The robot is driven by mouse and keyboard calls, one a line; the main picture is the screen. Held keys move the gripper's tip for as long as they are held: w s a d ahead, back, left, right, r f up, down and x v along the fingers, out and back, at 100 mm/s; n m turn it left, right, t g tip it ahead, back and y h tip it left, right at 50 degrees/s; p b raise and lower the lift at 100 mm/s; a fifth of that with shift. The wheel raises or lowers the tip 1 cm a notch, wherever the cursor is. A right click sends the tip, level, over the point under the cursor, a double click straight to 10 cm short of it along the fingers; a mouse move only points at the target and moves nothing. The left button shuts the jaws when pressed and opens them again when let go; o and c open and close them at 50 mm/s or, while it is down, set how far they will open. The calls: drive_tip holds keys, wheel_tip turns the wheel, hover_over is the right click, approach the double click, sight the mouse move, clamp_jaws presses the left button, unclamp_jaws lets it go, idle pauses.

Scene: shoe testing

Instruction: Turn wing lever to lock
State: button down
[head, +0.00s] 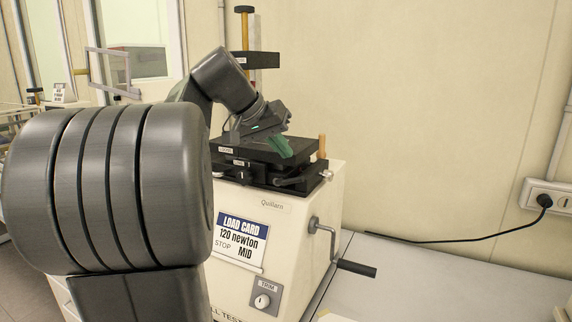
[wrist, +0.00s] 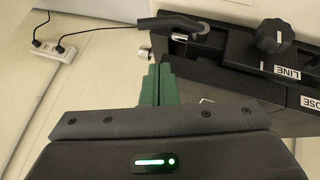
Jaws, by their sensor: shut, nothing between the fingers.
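The black fixture (head: 262,157) sits on top of the cream test machine. A dark lever (wrist: 172,22) with a round hub lies along the fixture's edge in the wrist view. A dark lobed knob (wrist: 272,37) stands to its right, beside a "LINE" label. I cannot tell for sure which one is the wing lever. My gripper (head: 287,149) is over the fixture, tilted downward. Its green fingers (wrist: 157,84) are shut and empty, just below the lever in the wrist picture. They appear apart from it, though contact is hard to judge.
The cream machine (head: 296,215) has a load card (head: 240,238) and a side crank (head: 340,250). A black column clamp (head: 250,60) rises behind the fixture. A wall socket (head: 545,197) with a black cable is at right. The grey bench (head: 430,285) is mostly clear.

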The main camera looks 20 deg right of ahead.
sight(296, 178)
drive_tip(key=shift+s+d+f, duration=0.1)
drive_tip(key=shift+s+f, duration=0.15)
drive_tip(key=shift+f, duration=0.35)
drive_tip(key=shift+s+f, duration=0.3)
drive_tip(key=shift+f, duration=0.35)
drive_tip(key=shift+s+d+f, duration=0.1)
drive_tip(key=shift+s+f, duration=0.15)
drive_tip(key=shift+f, duration=0.35)
drive_tip(key=shift+s+d+f+m+t+y+b, duration=0.3)
drive_tip(key=shift+s+f+t+y+b, duration=0.1)
drive_tip(key=shift+f+t+y+b, duration=0.1)
drive_tip(key=shift+s+d+f+m+t+y+b, duration=0.2)
drive_tip(key=shift+s+d+f+t+y+b, duration=0.1)
drive_tip(key=shift+s+f+t+y+b, duration=0.15)
drive_tip(key=shift+w, duration=0.1)
